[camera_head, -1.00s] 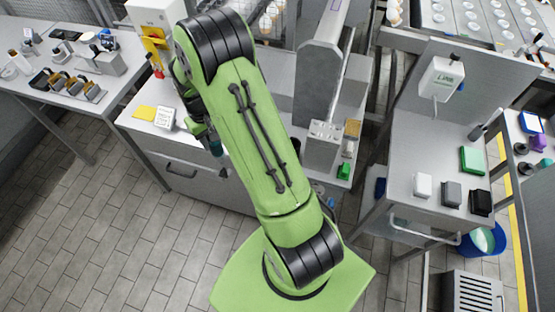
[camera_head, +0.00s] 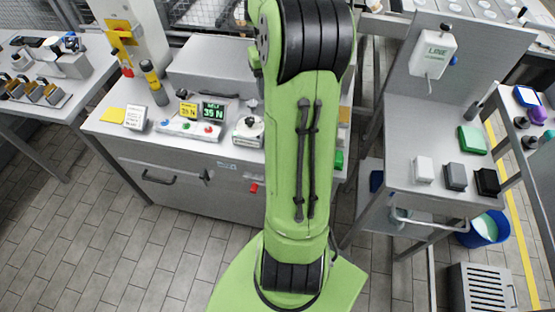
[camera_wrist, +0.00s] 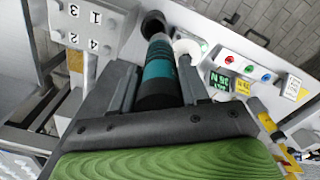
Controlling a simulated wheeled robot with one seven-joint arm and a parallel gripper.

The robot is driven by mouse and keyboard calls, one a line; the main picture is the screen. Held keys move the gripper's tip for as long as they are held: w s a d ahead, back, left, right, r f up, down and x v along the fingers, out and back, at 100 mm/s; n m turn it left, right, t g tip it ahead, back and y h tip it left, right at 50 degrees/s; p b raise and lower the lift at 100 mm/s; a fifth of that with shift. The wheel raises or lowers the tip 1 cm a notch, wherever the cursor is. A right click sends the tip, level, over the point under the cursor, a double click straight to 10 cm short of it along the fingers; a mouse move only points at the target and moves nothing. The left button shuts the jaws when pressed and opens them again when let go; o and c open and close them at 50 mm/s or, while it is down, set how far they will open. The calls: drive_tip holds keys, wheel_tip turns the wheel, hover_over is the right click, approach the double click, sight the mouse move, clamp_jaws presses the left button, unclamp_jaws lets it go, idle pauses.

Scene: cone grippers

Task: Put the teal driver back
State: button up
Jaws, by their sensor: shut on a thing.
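In the wrist view the teal driver (camera_wrist: 158,68), with a teal band and a black body, lies between the fingers of my gripper (camera_wrist: 157,75). My gripper is shut on it. Its far end is a round black part by a white round thing. A grey block (camera_wrist: 85,32) with numbers 1 to 4 stands to the left of the driver, apart from it. In the head view my arm hides the gripper, the driver and the numbered block.
A right-hand table (camera_head: 440,150) holds several small boxes. The floor at lower left is clear.

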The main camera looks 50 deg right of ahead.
drive_tip(key=shift+s+d+f+b, duration=0.15)
drive_tip(key=shift+s+f+b, duration=0.2)
drive_tip(key=shift+f, duration=0.25)
drive_tip(key=shift+s+d+f+b, duration=0.15)
drive_tip(key=shift+s+f+b, duration=0.1)
drive_tip(key=shift+f+b, duration=0.25)
wheel_tip(320, 180, down, 10)
drive_tip(key=b, duration=0.3)
drive_tip(key=o, duration=0.9)
drive_tip(key=shift+f, duration=0.1)
